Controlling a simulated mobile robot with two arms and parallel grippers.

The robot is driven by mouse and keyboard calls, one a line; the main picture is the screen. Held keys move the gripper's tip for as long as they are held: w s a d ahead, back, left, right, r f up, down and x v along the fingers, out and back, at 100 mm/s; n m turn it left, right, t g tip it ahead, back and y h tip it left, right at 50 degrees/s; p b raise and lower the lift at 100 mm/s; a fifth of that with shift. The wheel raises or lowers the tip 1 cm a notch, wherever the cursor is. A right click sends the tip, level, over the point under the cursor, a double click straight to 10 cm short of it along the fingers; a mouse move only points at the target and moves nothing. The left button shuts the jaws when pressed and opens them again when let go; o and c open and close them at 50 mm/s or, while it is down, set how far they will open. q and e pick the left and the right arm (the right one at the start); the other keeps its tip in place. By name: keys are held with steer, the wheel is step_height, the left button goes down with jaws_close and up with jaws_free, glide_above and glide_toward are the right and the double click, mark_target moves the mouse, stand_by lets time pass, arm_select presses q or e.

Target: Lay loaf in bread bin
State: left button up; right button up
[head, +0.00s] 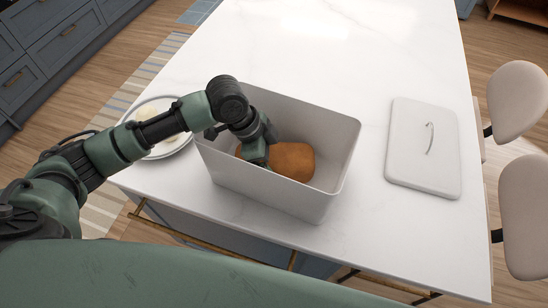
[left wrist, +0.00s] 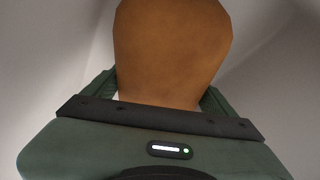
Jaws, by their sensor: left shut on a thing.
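The brown loaf (head: 292,161) is inside the open white bread bin (head: 262,196) on the marble counter. It also fills the upper middle of the left wrist view (left wrist: 172,50). My left gripper (head: 262,160) reaches down into the bin and is shut on the loaf, with a green finger on either side of it in the wrist view. The gripper hides the left part of the loaf. I cannot tell whether the loaf touches the bin floor. My right gripper is not in view.
The bin's white lid (head: 423,150) with its handle lies flat on the counter to the right. A round plate (head: 178,143) sits left of the bin, partly behind my arm. The counter (head: 330,50) beyond the bin is clear. Two chairs stand at the right edge.

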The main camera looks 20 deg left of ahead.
arm_select(q)
steer(key=o, duration=1.7)
steer(key=shift+f, duration=0.1)
steer(key=b+v, duration=0.1)
steer(key=v, duration=1.1)
